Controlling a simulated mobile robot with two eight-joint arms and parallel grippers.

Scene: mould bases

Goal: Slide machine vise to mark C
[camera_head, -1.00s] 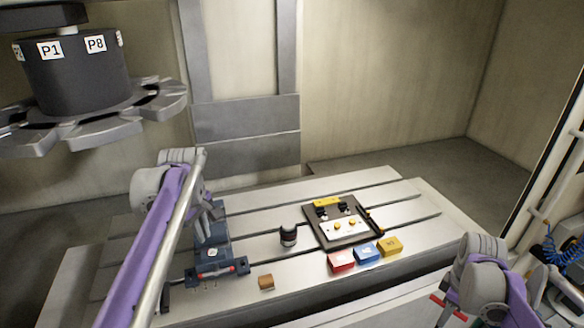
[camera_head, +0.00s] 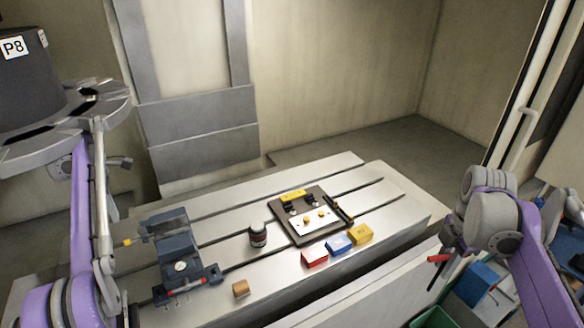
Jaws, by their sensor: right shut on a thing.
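The machine vise (camera_head: 178,258), dark blue-grey with a round white badge and a red-tipped bar at its front, stands upright on the left part of the slotted table. My left arm stands left of it, and the left gripper (camera_head: 122,162) appears small and edge-on above and left of the vise, apart from it. Its jaws cannot be made out. My right gripper (camera_head: 441,262) is at the right, off the table's front right corner, shut on a small red-ended tool (camera_head: 438,258) mostly hidden by the wrist. I cannot make out a mark C.
The slotted metal table (camera_head: 225,290) also bears a wooden block (camera_head: 240,289), a dark cylinder (camera_head: 258,235), a dark fixture plate (camera_head: 290,232), and red (camera_head: 314,258), blue (camera_head: 338,243) and yellow (camera_head: 359,234) blocks. A tool carousel (camera_head: 60,125) overhangs upper left.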

